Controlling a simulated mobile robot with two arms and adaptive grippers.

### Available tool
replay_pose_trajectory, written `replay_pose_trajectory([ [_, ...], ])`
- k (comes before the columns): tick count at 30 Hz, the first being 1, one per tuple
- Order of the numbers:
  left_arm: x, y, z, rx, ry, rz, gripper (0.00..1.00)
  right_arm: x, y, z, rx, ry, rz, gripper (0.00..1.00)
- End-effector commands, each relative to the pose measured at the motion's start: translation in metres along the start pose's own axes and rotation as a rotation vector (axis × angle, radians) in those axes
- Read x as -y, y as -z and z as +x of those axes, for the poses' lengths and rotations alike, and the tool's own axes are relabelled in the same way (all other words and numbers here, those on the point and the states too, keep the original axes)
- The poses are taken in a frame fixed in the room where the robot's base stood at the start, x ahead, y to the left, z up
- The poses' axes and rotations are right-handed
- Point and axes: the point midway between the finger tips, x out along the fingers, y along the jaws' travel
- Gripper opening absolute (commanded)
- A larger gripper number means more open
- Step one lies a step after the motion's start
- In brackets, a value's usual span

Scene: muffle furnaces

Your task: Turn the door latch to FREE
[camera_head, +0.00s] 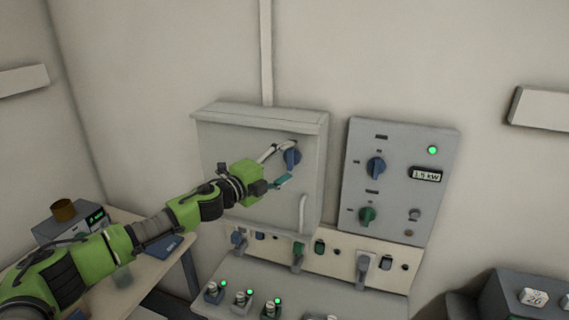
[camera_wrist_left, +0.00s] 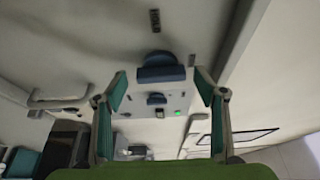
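The door latch (camera_head: 292,158) is a blue knob on the front of the grey cabinet (camera_head: 228,145) in the head view. My left gripper (camera_head: 284,165) is at that door with its fingers apart, one above the knob and one below it. In the left wrist view the blue latch (camera_wrist_left: 161,72) appears ahead, between the spread fingers of the left gripper (camera_wrist_left: 160,86). I cannot tell whether the fingers touch it. No FREE lettering is readable. My right gripper is not in view.
A grey panel (camera_head: 391,206) with a blue knob (camera_head: 376,167), a green knob (camera_head: 367,215) and a green lamp stands right of the cabinet. A pale handle (camera_head: 303,214) is low on the door. Several switches line the console below. A side table (camera_head: 150,262) stands at left.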

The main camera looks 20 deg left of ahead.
Motion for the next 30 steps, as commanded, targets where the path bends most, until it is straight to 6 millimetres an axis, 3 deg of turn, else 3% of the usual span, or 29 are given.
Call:
replay_pose_trajectory([
  [11, 0.000, -0.001, -0.005, 0.001, 0.001, -0.003, 0.64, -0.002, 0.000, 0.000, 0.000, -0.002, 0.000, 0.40],
  [17, -0.001, -0.001, -0.035, 0.002, -0.001, -0.002, 0.64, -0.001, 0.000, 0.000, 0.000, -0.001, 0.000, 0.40],
  [24, -0.002, -0.001, -0.085, 0.001, -0.003, -0.004, 0.64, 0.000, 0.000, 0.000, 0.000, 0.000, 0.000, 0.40],
  [30, -0.002, -0.001, -0.108, 0.001, -0.002, -0.004, 0.64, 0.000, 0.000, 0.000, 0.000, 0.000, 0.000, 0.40],
])
